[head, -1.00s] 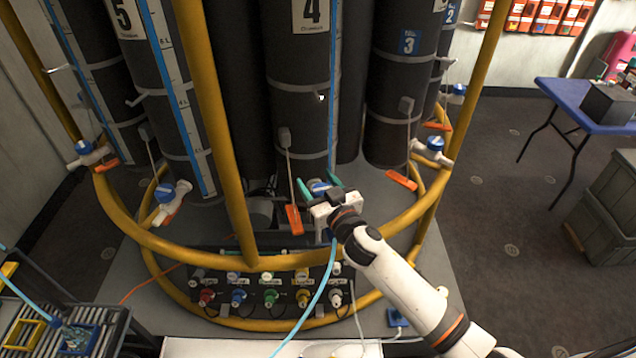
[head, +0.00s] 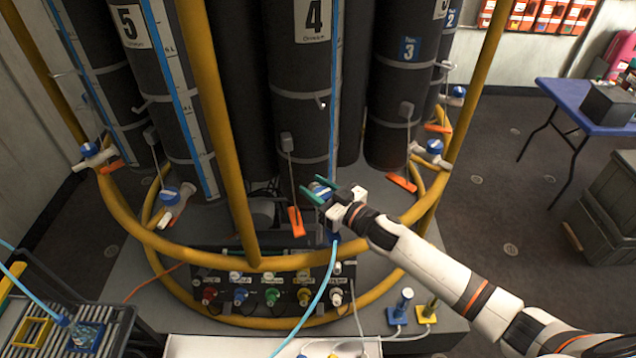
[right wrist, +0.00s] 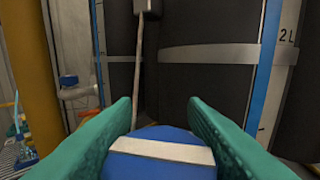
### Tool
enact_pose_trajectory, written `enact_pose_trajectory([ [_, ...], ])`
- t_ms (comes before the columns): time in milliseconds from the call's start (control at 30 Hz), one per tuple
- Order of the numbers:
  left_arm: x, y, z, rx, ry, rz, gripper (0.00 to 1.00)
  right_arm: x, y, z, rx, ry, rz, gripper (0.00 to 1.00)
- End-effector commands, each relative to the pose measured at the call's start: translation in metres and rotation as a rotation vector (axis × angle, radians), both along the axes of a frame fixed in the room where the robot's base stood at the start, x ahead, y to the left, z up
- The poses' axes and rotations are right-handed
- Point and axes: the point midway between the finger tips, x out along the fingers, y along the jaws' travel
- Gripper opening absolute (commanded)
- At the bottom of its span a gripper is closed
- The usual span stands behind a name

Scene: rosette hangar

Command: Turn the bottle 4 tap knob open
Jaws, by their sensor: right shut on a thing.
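Bottle 4 (head: 300,100) is the dark cylinder with a white number label, behind the yellow frame. Its blue tap knob (head: 320,190) sits low at its front. My right gripper (head: 314,191) reaches in from the right, its green fingers on either side of the knob. In the right wrist view the blue knob (right wrist: 160,160) with a white bar across its top lies between both fingers, which are shut on it. The tap body is mostly hidden by the gripper. My left gripper is not in view.
A yellow rail (head: 290,262) curves in front of the bottles, beneath my right arm. An orange tag (head: 296,222) hangs just left of the knob. A panel of coloured connectors (head: 270,285) and a light blue hose (head: 325,285) are below.

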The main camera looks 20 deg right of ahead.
Motion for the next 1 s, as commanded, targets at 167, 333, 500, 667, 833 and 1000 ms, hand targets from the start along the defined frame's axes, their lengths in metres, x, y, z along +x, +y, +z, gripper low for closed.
enact_pose_trajectory([
  [167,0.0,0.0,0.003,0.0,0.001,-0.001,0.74,0.0,-0.001,0.001,-0.009,-0.003,0.168,0.16],
  [333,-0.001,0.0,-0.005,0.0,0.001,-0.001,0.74,-0.001,0.001,-0.001,-0.008,-0.002,0.328,0.16],
  [500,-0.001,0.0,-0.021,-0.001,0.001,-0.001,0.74,-0.003,0.004,-0.003,-0.006,-0.004,0.49,0.16],
  [667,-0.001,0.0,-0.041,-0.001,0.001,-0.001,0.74,-0.006,0.006,-0.005,-0.005,-0.004,0.639,0.16],
  [833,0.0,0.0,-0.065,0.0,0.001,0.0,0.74,-0.009,0.007,-0.006,-0.003,-0.003,0.785,0.16],
  [1000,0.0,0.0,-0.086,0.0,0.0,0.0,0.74,-0.011,0.008,-0.005,-0.002,-0.003,0.903,0.16],
])
